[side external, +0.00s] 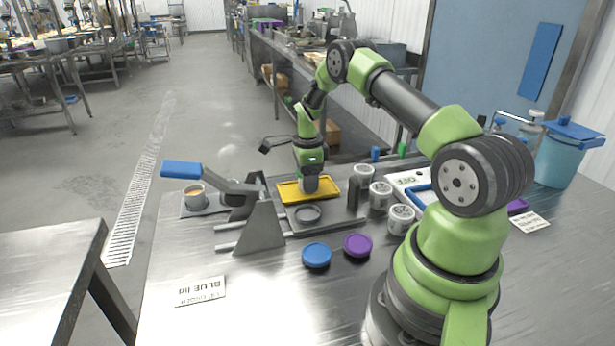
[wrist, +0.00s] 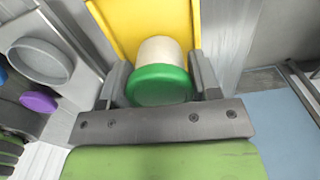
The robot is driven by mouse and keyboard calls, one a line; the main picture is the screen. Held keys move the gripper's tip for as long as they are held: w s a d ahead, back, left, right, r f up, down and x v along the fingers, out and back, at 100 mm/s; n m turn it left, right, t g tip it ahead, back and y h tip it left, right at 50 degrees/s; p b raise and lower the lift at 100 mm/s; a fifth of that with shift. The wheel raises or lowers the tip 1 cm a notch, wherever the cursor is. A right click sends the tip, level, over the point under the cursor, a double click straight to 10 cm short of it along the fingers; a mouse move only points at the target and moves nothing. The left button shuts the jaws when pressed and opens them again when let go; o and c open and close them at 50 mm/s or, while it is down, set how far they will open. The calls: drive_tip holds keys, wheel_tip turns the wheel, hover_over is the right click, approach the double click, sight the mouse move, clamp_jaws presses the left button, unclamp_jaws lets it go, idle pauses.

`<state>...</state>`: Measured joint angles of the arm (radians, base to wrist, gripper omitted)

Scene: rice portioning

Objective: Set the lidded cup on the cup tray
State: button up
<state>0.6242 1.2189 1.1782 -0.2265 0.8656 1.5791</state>
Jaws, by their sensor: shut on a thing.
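My gripper (side external: 308,185) is low over the yellow cup tray (side external: 286,195). In the wrist view my gripper (wrist: 160,82) is shut on a pale cup (wrist: 166,50) with a green lid (wrist: 160,86). The lid is on the cup, on the side nearer the wrist camera. The yellow tray (wrist: 115,18) lies beyond the cup there. In the side view the fingers mostly hide the cup, and I cannot tell whether its base touches the tray.
A blue lid (side external: 317,255) and a purple lid (side external: 358,245) lie in front. Several white cups (side external: 380,196) stand close to the tray's right.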

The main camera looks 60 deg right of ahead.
drive_tip(key=o, duration=0.9)
drive_tip(key=shift+f, duration=0.15)
wheel_tip(320, 180, up, 13)
drive_tip(key=a+r+n+t, duration=0.2)
drive_tip(key=a+r+n, duration=0.5)
drive_tip(key=a+r, duration=0.25)
drive_tip(key=s+a+r+n+t, duration=0.2)
drive_tip(key=s+a+r+n, duration=0.5)
drive_tip(key=a, duration=0.2)
drive_tip(key=shift+s+a+n+t+y, duration=0.35)
drive_tip(key=shift+s+a+n+t, duration=0.2)
drive_tip(key=shift+s+a+n, duration=1.05)
drive_tip(key=shift+s+a+n+t+y, duration=0.4)
drive_tip(key=shift+s+a+n, duration=0.65)
drive_tip(key=shift+s+n, duration=0.9)
drive_tip(key=shift+s+a+n+t+y, duration=0.25)
drive_tip(key=shift+s+a+n+t, duration=0.4)
drive_tip(key=shift+s+a+n, duration=1.15)
drive_tip(key=shift+s+d+m, duration=0.45)
drive_tip(key=shift+d, duration=0.05)
